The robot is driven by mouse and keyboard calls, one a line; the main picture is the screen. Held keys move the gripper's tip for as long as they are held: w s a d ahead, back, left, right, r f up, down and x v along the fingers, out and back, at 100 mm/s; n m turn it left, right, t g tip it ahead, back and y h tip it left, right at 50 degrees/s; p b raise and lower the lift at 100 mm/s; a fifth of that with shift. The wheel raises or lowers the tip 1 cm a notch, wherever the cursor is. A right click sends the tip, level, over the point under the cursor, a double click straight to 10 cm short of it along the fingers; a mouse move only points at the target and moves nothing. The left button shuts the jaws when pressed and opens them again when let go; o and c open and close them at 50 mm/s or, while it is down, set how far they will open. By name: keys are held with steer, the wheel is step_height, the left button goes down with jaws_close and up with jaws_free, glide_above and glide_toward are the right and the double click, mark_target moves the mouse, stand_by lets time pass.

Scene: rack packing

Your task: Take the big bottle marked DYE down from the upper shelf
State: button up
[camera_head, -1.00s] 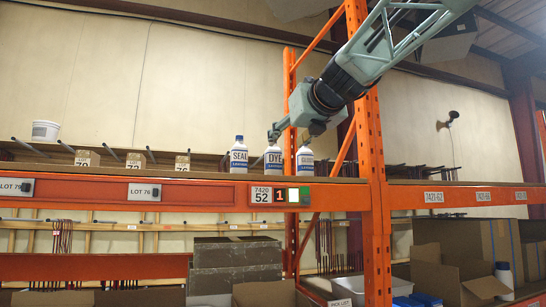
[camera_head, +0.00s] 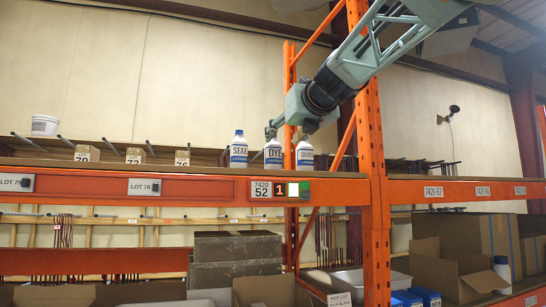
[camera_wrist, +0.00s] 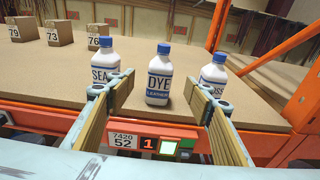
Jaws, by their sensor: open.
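The bottle marked DYE (camera_wrist: 158,79) is white with a blue cap and a blue label band. It stands upright on the upper shelf (camera_wrist: 60,88), between the bottle marked SEAL (camera_wrist: 102,66) on its left and a third bottle with a label ending in OSS (camera_wrist: 214,76) on its right. In the head view the DYE bottle (camera_head: 273,153) stands near the orange upright. My gripper (camera_wrist: 166,103) is open and empty, one finger to each side of the DYE bottle in the wrist view. The fingers partly cover the two neighbouring bottles. I cannot tell whether they touch anything.
Small boxes marked 79, 73 and 76 (camera_wrist: 96,37) stand farther left on the shelf. The orange upright (camera_head: 371,190) rises to the right of the bottles. The orange shelf beam (camera_head: 90,187) runs below them. Boxes (camera_head: 236,260) fill the lower level.

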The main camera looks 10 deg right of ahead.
mark_target(275, 145)
steer(key=shift+w+a+f, duration=0.15)
steer(key=shift+w+f, duration=0.05)
steer(key=shift+w, duration=1.1)
steer(key=shift+w+a+f, duration=0.1)
steer(key=shift+w+f, duration=0.1)
steer(key=shift+w, duration=1.05)
steer(key=shift+w, duration=0.15)
steer(key=shift+w+a+f+p, duration=0.1)
steer(key=shift+w+f+p, duration=0.1)
steer(key=shift+w, duration=1.05)
steer(key=shift+w+a+f+p, duration=0.1)
steer(key=shift+w+f+p, duration=0.1)
steer(key=shift+w, duration=1)
steer(key=shift+c, duration=0.4)
steer(key=c, duration=1)
steer(key=shift+r, duration=0.15)
